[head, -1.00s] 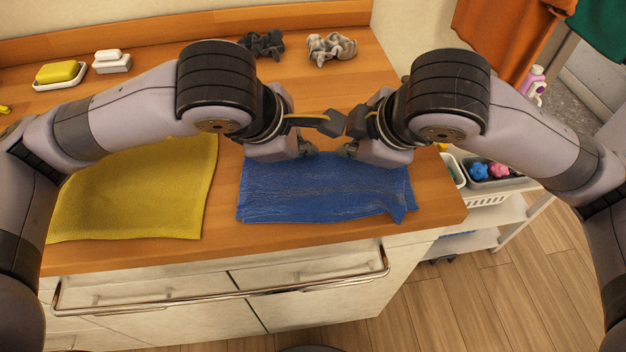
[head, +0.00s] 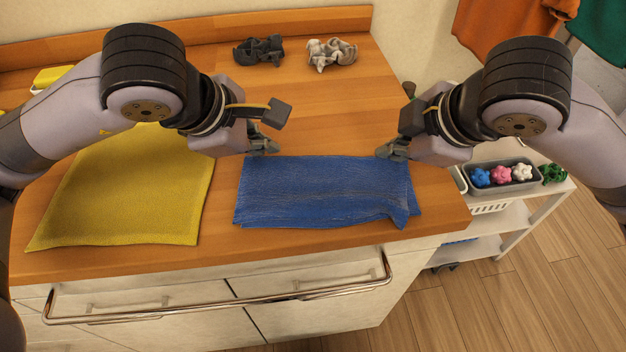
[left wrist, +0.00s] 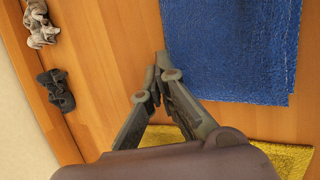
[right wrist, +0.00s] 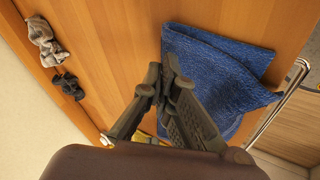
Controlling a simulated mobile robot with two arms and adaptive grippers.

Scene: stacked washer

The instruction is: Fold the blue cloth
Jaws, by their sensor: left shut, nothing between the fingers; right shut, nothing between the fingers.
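The blue cloth (head: 315,190) lies on the wooden counter as a wide, folded rectangle, with its layers showing at the edges and a loose corner at its front right. My left gripper (head: 266,150) is shut and empty just beyond the cloth's far left corner. My right gripper (head: 385,153) is shut and empty at the far right corner. In the left wrist view the blue cloth (left wrist: 235,45) lies beside the left fingers (left wrist: 157,75). In the right wrist view the cloth (right wrist: 225,75) lies beside the right fingers (right wrist: 163,78); I cannot tell if they touch it.
A yellow cloth (head: 135,195) lies flat on the counter (head: 330,110) to the left. Dark (head: 258,50) and light grey (head: 330,55) crumpled cloths sit at the back. A shelf with a tray of coloured balls (head: 503,176) stands right. A rail (head: 230,303) runs along the front.

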